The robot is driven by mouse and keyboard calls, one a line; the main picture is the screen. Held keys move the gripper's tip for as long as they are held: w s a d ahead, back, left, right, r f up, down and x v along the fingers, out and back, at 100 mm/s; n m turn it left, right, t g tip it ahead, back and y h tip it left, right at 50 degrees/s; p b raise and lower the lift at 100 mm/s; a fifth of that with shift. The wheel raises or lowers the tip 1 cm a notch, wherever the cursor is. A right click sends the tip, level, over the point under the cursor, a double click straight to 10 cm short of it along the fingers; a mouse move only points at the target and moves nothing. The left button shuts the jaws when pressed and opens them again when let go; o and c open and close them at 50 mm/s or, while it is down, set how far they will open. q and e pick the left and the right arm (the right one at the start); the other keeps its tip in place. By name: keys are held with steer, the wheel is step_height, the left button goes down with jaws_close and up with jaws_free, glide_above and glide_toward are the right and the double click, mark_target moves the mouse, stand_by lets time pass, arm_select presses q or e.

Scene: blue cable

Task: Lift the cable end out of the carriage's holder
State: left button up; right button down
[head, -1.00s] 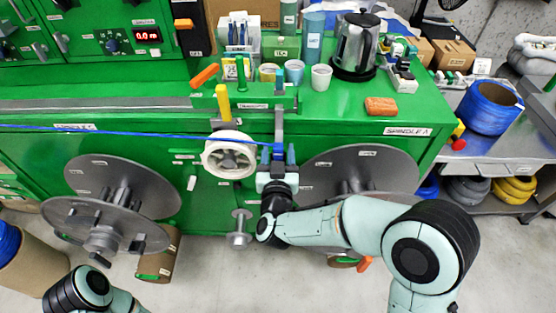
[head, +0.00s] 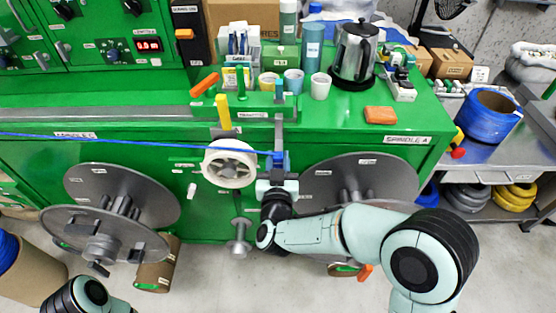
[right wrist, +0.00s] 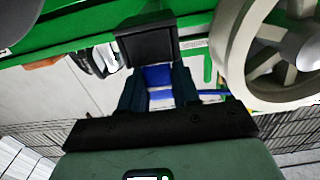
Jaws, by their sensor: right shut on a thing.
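The blue cable (head: 130,138) runs from the left edge of the head view, past the white pulley wheel (head: 229,163), to its blue end at the grey carriage post (head: 279,133). My right gripper (head: 278,163) is below the post, shut on the blue cable end. In the right wrist view, the blue cable end (right wrist: 157,76) sits between the two dark fingers, with a white part below it. A dark grey block (right wrist: 148,45), apparently the holder, is right against it. I cannot tell how deep the end sits in it. My left gripper is out of view.
The green machine bench (head: 350,118) fills the middle. Grey reel discs (head: 358,175) stand close on the right, and others (head: 120,190) on the left. A metal kettle (head: 354,52), cups and an orange block (head: 380,115) stand on the top.

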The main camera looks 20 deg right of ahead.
mark_target(278, 156)
steer(key=shift+r+p, duration=0.75)
steer(key=shift+r, duration=0.25)
stand_by(1.2)
steer(key=shift+r+p, duration=2.1)
steer(key=shift+r, duration=0.65)
